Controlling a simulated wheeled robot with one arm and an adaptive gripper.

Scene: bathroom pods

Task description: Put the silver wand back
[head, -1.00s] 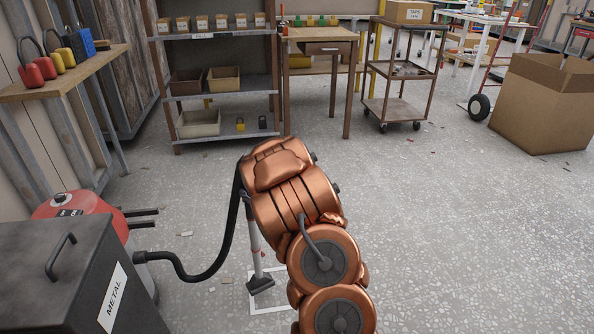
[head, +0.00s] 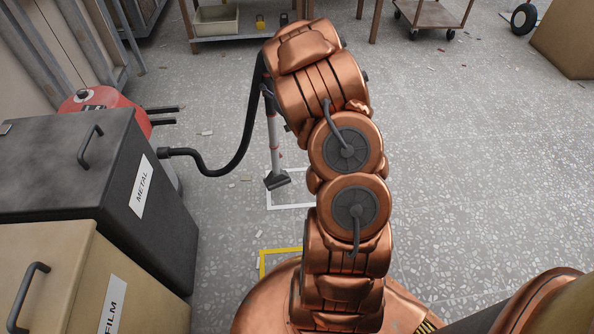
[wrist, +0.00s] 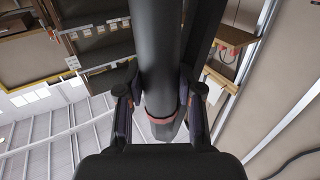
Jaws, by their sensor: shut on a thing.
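The silver wand (head: 273,143) hangs below my arm in the head view, steeply slanted, with a dark floor nozzle (head: 277,180) at its lower end. The nozzle appears over the upper left corner of a white floor outline; whether it touches the floor I cannot tell. A black hose runs from the wand's upper end to the red vacuum (head: 100,100) at left. Two dark prongs (head: 163,115) stick out from the vacuum's right side. In the wrist view my gripper (wrist: 160,98) is shut around the wand's dark upper part (wrist: 160,50). My arm hides the grip in the head view.
A dark metal bin (head: 150,240) and a tan film bin (head: 60,290) stand at left, near the vacuum. The black hose (head: 235,165) loops between vacuum and arm. Shelving (head: 235,38) stands at the back.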

